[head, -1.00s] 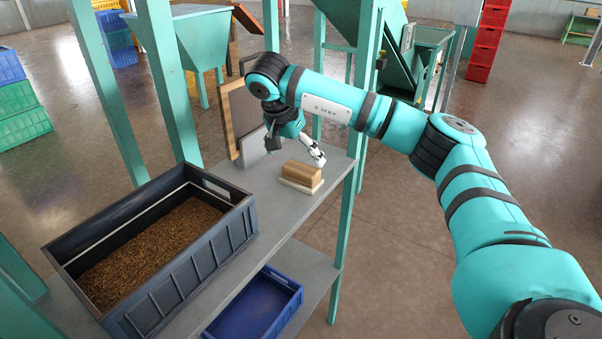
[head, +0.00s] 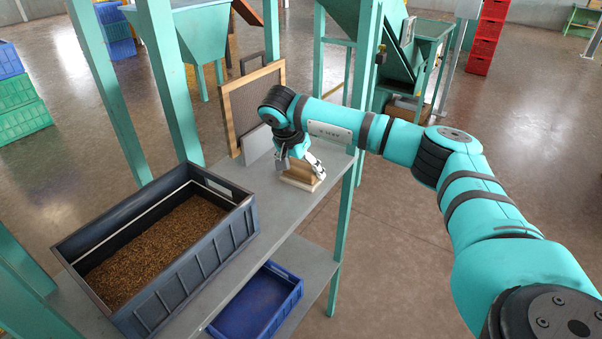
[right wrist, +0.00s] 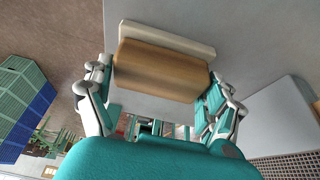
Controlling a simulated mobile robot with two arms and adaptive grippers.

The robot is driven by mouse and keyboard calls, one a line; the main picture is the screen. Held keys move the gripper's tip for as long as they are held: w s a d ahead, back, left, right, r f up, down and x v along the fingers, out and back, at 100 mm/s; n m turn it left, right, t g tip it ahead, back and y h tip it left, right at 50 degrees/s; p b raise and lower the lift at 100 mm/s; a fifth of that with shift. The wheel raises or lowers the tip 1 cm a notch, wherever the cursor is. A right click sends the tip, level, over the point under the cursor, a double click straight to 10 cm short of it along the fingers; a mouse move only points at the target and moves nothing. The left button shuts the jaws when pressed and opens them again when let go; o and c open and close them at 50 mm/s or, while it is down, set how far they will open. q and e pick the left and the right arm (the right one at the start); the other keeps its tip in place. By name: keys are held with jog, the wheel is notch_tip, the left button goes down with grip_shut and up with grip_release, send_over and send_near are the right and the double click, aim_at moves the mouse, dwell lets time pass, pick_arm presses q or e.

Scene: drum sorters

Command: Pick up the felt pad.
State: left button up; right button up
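The felt pad (head: 297,182) has a brown wooden block on top of a pale, wider base. It lies flat on the grey shelf near its right edge. In the right wrist view the pad (right wrist: 165,72) spans the space between the fingers, with its pale base on the far side of the block. My right gripper (head: 301,166) is just over the pad, pointing down, and partly hides it. Its fingers (right wrist: 162,82) are spread, one by each end of the block. I cannot tell whether they touch it. My left gripper is not in view.
A dark crate (head: 222,252) of brown grain stands on the shelf (head: 262,205) to the left. A wood-framed mesh screen (head: 232,112) and a grey panel (head: 258,143) stand behind the pad. Teal posts (head: 343,222) border the shelf. A blue bin (head: 262,300) is below.

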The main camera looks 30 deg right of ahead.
jog(key=c, duration=0.6)
jog(key=shift+c, duration=0.2)
jog(key=shift+r, duration=0.1)
